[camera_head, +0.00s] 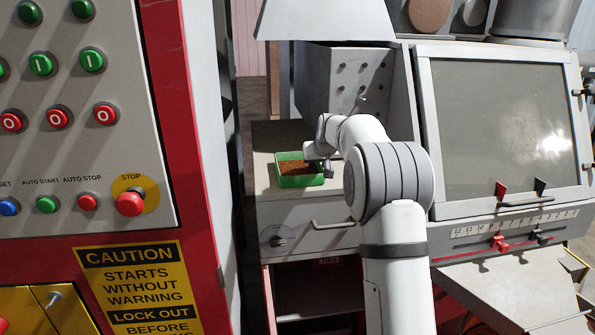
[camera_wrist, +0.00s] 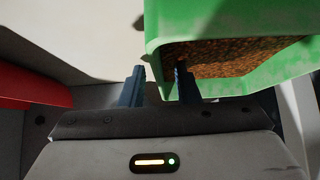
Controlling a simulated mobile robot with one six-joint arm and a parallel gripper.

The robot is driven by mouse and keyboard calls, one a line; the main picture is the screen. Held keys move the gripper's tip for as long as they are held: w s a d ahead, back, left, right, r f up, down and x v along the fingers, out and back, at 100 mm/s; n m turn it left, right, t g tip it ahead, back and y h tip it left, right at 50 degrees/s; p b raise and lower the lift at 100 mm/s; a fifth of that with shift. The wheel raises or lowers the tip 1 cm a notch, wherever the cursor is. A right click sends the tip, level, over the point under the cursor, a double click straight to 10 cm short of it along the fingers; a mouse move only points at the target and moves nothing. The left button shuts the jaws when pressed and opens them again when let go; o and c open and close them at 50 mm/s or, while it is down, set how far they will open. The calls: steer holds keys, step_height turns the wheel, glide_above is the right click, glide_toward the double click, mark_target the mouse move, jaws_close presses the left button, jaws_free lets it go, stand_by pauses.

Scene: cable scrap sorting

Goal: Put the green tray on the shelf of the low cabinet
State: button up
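The green tray (camera_head: 300,181), filled with brown granules, sits on the pale top of the low cabinet (camera_head: 268,212). My gripper (camera_head: 318,163) is at the tray's right rear part, partly hidden by my arm. In the wrist view, the green tray (camera_wrist: 153,42) fills the upper right. My gripper (camera_wrist: 160,78) has its two dark fingers apart, one on either side of the tray's wall. A gap shows beside the left finger, and no firm grip is visible. The cabinet's open shelf (camera_head: 315,297) lies below the drawer, partly hidden by my arm.
A drawer with a handle (camera_head: 334,224) and a round knob (camera_head: 277,238) is in the cabinet's front. A grey hopper box (camera_head: 345,80) stands behind the tray. A red-edged control panel (camera_head: 180,150) is close on the left. A machine with a window (camera_head: 500,125) stands right.

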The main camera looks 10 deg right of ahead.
steer(key=shift+c, duration=0.2)
jaws_close()
stand_by(1.1)
steer(key=shift+r, duration=0.15)
